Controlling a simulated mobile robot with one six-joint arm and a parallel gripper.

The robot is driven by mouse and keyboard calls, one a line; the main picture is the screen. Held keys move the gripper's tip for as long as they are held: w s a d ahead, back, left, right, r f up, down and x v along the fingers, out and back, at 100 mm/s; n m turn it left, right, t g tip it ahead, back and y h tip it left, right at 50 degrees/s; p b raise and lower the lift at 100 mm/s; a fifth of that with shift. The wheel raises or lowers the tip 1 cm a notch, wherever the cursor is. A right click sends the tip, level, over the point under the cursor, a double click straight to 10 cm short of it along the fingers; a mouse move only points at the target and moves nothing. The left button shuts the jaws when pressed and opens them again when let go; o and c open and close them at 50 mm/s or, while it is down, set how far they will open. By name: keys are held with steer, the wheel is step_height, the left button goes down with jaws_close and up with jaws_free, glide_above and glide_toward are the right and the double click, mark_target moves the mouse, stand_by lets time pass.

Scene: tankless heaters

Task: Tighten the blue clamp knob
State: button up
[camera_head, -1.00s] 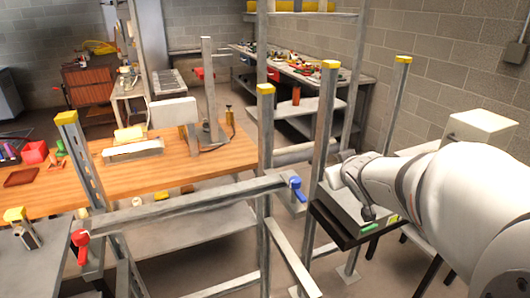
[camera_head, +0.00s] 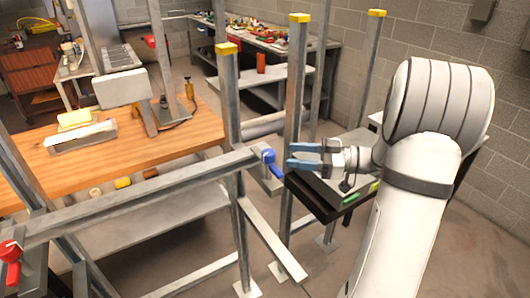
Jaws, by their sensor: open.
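The blue clamp knob (camera_head: 269,160) sits at the right end of a grey horizontal bar (camera_head: 140,196), beside an upright metal post. Its lever points down and to the right. My gripper (camera_head: 288,156) reaches in from the right with its blue-grey fingers pointing left toward the knob. The fingers are apart, one above the other in the picture. In the picture the tips are just right of the knob; I cannot tell the gap in depth. The knob is not seen between the fingers.
A red clamp knob (camera_head: 11,262) is at the bar's left end. Upright posts with yellow caps (camera_head: 300,17) stand close around my gripper. A black tray-like table (camera_head: 325,203) is below it. A wooden workbench (camera_head: 190,130) lies behind the bar.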

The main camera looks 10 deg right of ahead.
mark_target(269, 152)
steer(key=p+x, duration=0.1)
steer(key=x, duration=0.6)
steer(key=shift+a, duration=0.3)
steer(key=c, duration=1)
steer(key=shift+o, duration=0.2)
steer(key=shift+s+t, duration=0.1)
steer(key=shift+t, duration=0.2)
